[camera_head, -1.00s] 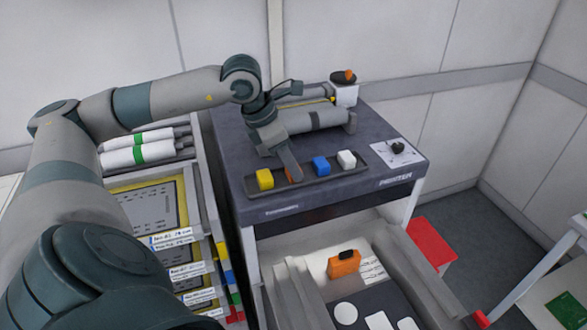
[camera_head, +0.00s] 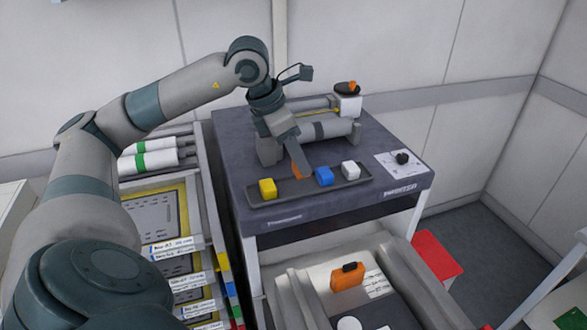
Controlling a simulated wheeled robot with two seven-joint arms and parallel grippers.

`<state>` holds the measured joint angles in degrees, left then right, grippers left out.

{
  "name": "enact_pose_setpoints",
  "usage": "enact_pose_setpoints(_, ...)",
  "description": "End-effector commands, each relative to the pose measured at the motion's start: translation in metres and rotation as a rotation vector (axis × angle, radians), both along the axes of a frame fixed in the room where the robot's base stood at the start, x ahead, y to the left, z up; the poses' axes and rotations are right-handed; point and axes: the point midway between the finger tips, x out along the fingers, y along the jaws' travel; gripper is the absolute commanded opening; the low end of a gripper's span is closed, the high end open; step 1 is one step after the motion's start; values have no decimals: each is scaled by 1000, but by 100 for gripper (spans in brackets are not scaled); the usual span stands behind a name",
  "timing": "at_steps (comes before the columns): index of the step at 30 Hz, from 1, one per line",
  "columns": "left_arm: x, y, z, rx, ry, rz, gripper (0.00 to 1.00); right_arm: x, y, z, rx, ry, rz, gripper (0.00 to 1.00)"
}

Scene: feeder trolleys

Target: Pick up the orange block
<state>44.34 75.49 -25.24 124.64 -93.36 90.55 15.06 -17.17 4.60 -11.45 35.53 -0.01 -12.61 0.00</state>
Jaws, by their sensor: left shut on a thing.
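The orange block (camera_head: 297,172) is mostly hidden by the finger of my left gripper (camera_head: 299,165), which is shut on it. The block shows between the yellow block (camera_head: 267,188) and the blue block (camera_head: 323,176), and appears a little above the dark tray (camera_head: 293,190). A white block (camera_head: 351,169) sits at the tray's right end. My right gripper is not in view.
The tray lies along the front of the dark trolley top (camera_head: 240,165). Behind it lies a grey cylinder (camera_head: 333,129). A white container with an orange-and-black top (camera_head: 348,97) stands at the back right. An open drawer below holds an orange object (camera_head: 347,277).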

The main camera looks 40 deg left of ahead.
Motion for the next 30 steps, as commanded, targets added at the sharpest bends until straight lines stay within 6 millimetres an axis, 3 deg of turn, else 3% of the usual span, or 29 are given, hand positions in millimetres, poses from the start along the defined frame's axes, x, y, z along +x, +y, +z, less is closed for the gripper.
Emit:
enact_pose_setpoints(18,39,-77,52,-1,-5,-5,11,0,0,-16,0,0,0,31)
enact_pose_setpoints(30,49,-95,65,2,-1,-1,11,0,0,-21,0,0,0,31)
